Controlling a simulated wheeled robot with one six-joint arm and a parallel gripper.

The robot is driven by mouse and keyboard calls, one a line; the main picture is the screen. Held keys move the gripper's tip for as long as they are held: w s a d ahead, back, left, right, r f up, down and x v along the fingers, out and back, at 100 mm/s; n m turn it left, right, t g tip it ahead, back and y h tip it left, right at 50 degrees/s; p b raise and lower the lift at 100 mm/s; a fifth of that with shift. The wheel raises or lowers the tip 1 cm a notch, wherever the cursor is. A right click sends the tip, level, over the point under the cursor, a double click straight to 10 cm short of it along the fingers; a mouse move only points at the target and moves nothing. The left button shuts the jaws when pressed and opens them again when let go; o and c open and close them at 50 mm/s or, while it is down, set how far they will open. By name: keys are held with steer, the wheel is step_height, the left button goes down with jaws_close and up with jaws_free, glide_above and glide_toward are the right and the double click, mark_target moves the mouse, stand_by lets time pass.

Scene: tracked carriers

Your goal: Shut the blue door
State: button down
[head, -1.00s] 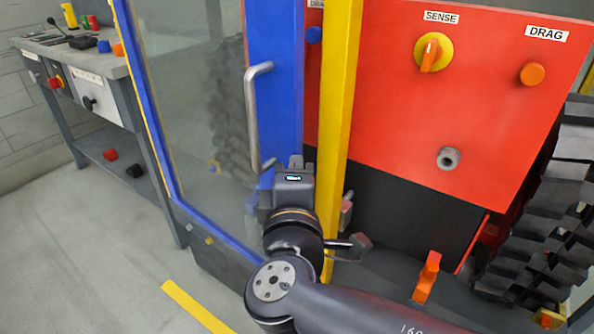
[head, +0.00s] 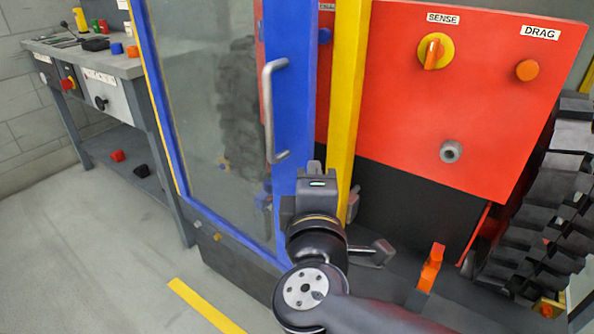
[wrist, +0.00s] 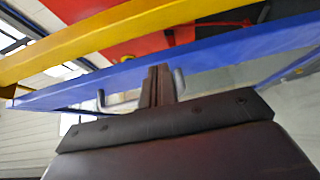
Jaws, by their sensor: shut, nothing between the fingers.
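The blue door (head: 297,90) has a blue frame around a clear pane and stands upright. A grey bar handle (head: 267,110) is on its right stile. A narrow gap shows between this stile and the yellow post (head: 348,90). My gripper (head: 316,168) is shut and empty, at the stile just below and right of the handle. In the wrist view, the shut fingers (wrist: 158,85) reach up to the blue door frame (wrist: 225,50), with parts of the handle (wrist: 180,82) beside them. I cannot tell whether they touch the door.
Black track links (head: 530,220) lie at far right. A grey workbench (head: 125,66) stands at left. The floor (head: 110,230) before the door is clear.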

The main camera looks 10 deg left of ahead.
steer(key=s+d+p, duration=0.1)
steer(key=d, duration=0.5)
steer(key=m+g+h+p, duration=0.3)
steer(key=m+h+p, duration=0.3)
steer(key=h, duration=0.5)
glide_toward(302, 150)
steer(key=shift+m, duration=0.7)
steer(key=b+x, duration=0.1)
steer(key=x, duration=0.1)
steer(key=b+x, duration=0.4)
steer(key=shift+f, duration=0.35)
steer(key=shift+w+d+r, duration=0.1)
steer(key=shift+w+d, duration=0.1)
steer(key=shift+w, duration=0.15)
steer(key=x, duration=0.4)
steer(key=shift+w+d, duration=0.1)
steer(key=shift+w, duration=0.1)
steer(key=shift+w+d+r+t, duration=0.1)
steer(key=shift+w+r+t, duration=0.1)
steer(key=shift+r+t, duration=0.1)
